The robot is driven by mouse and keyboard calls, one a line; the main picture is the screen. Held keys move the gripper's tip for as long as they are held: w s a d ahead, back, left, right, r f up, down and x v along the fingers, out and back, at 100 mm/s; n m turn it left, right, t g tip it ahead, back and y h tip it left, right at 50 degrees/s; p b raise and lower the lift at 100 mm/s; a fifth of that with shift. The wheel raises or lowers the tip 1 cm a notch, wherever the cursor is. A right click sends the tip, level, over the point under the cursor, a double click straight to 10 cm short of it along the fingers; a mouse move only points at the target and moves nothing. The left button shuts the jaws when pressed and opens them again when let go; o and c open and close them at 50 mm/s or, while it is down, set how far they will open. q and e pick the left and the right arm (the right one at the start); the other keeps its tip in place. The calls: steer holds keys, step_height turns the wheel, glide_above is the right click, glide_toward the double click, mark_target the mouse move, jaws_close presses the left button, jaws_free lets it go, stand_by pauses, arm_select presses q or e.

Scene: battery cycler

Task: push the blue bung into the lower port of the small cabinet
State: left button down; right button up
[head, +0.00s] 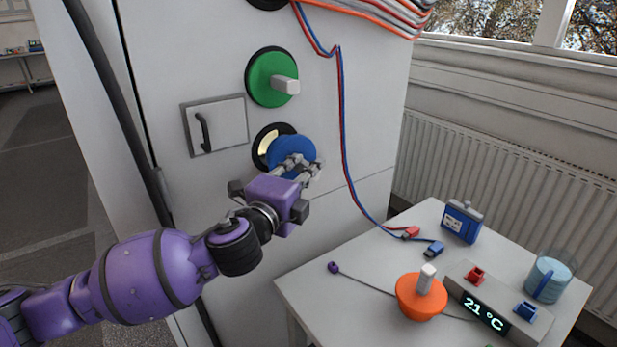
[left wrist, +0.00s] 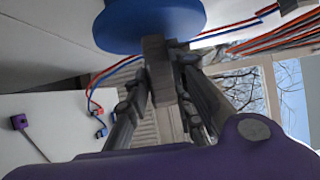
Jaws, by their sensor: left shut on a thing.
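The blue bung (head: 291,152) is a round disc in front of the lower port (head: 266,146) of the white cabinet (head: 370,120). The port has a black rim and a pale inside, and its left part shows uncovered beside the bung. My left gripper (head: 300,168) is shut on the bung's grip; the fingers also show in the left wrist view (left wrist: 165,85), with the blue disc (left wrist: 150,22) above them. The bung overlaps the port from the right; its depth relative to the opening is hard to tell. My right gripper is not in view.
A green bung (head: 272,79) fills the port above. A small handled panel (head: 216,125) is left of the port. Red and blue leads (head: 343,130) hang right of it. The white table (head: 320,300) holds an orange bung (head: 420,296), a 21 °C display box (head: 495,305) and a blue battery (head: 462,220).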

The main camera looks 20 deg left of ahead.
arm_select(q)
steer(key=shift+w+a, duration=0.2)
steer(key=shift+r, duration=0.1)
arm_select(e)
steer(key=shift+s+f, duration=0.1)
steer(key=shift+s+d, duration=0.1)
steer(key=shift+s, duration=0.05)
arm_select(q)
steer(key=shift+r, duration=0.1)
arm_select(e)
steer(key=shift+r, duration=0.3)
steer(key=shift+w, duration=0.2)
arm_select(q)
steer(key=shift+p, duration=0.3)
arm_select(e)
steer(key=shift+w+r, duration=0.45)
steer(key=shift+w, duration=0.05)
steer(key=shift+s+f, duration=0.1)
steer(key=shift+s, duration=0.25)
arm_select(q)
steer(key=shift+a, duration=0.15)
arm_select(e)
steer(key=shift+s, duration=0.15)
